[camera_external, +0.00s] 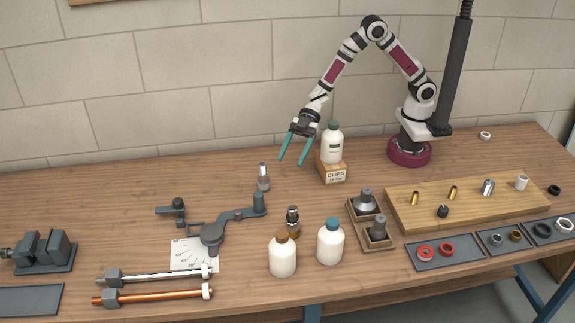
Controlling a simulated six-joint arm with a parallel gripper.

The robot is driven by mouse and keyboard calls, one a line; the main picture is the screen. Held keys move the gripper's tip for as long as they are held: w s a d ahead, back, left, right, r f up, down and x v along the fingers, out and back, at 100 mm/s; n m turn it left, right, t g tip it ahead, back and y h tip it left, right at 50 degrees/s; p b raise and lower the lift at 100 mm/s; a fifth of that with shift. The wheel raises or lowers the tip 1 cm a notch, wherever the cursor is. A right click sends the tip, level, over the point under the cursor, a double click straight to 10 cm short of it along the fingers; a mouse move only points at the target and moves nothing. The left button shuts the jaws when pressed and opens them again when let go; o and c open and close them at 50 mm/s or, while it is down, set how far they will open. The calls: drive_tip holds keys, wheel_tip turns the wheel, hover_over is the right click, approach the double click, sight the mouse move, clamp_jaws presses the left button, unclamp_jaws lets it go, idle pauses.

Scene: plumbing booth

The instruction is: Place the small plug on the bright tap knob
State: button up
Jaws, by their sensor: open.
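My gripper (293,159) hangs open and empty above the back middle of the table, its two teal fingers apart and pointing down. It is left of the white bottle on the clips box. A wooden two-part holder carries two grey knob-like pieces. The back one, with a bright silvery skirt, looks like the bright tap knob (365,205); the front one (379,230) is darker. A small dark piece (443,211) on the wooden board may be the small plug, but it is too small to be sure. My gripper is well away from both.
The wooden board (480,212) also holds brass, chrome and white fittings. A bottle (332,146) stands on the clips box (332,172) beside my gripper. Two white bottles (282,256) (330,244) stand in front. Grey trays with rings (465,254) lie front right. A vise (45,252) stands left.

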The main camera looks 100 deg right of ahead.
drive_tip(key=s+d+r+m+t+h, duration=0.1)
drive_tip(key=d+r+m+h, duration=0.3)
drive_tip(key=d, duration=0.3)
drive_tip(key=d+r+m+t+h, duration=0.25)
drive_tip(key=d+m+h, duration=0.2)
drive_tip(key=d, duration=0.35)
drive_tip(key=s+d+m+g+h, duration=0.4)
drive_tip(key=s+d, duration=0.1)
drive_tip(key=s, duration=0.4)
drive_tip(key=s+a+m+g+y, duration=0.2)
drive_tip(key=s+a+g, duration=0.1)
drive_tip(key=s, duration=1)
drive_tip(key=s+a+m+g+y, duration=0.1)
drive_tip(key=s+a+m+g, duration=0.2)
drive_tip(key=s, duration=0.9)
drive_tip(key=shift+s+a+g+y, duration=0.2)
drive_tip(key=shift+s+g+y, duration=0.15)
drive_tip(key=shift+g, duration=0.1)
